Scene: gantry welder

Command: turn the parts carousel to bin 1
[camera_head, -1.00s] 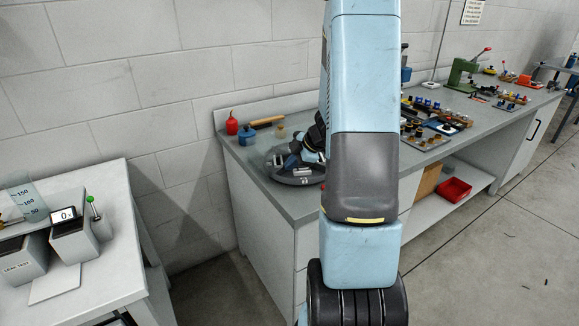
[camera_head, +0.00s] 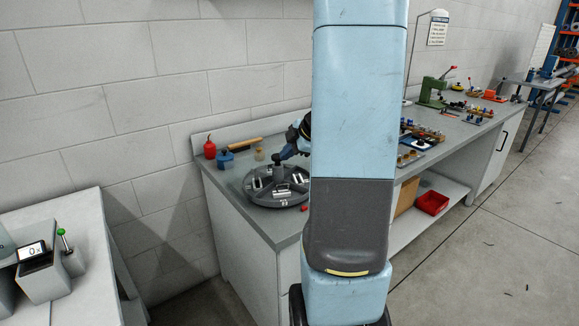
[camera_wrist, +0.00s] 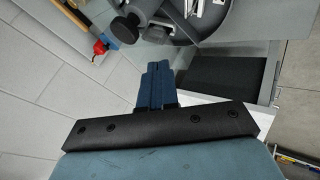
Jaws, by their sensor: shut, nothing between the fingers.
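The parts carousel (camera_head: 262,201) is a round dark grey tray with dividers and a central post, on the near left end of the grey bench. Pale metal parts lie in some of its compartments, and a small light mark shows on its front rim. I cannot read a bin number. My gripper (camera_head: 284,154) is at the carousel's back right, near the top of the post; contact is unclear. In the wrist view the blue fingers of my gripper (camera_wrist: 154,72) are together and empty, with part of the carousel (camera_wrist: 185,38) beyond them.
A red bottle (camera_head: 210,149), a blue pot (camera_head: 225,159) and a wooden-handled tool (camera_head: 246,143) stand or lie behind the carousel. A small red piece (camera_head: 304,208) lies by its right front.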

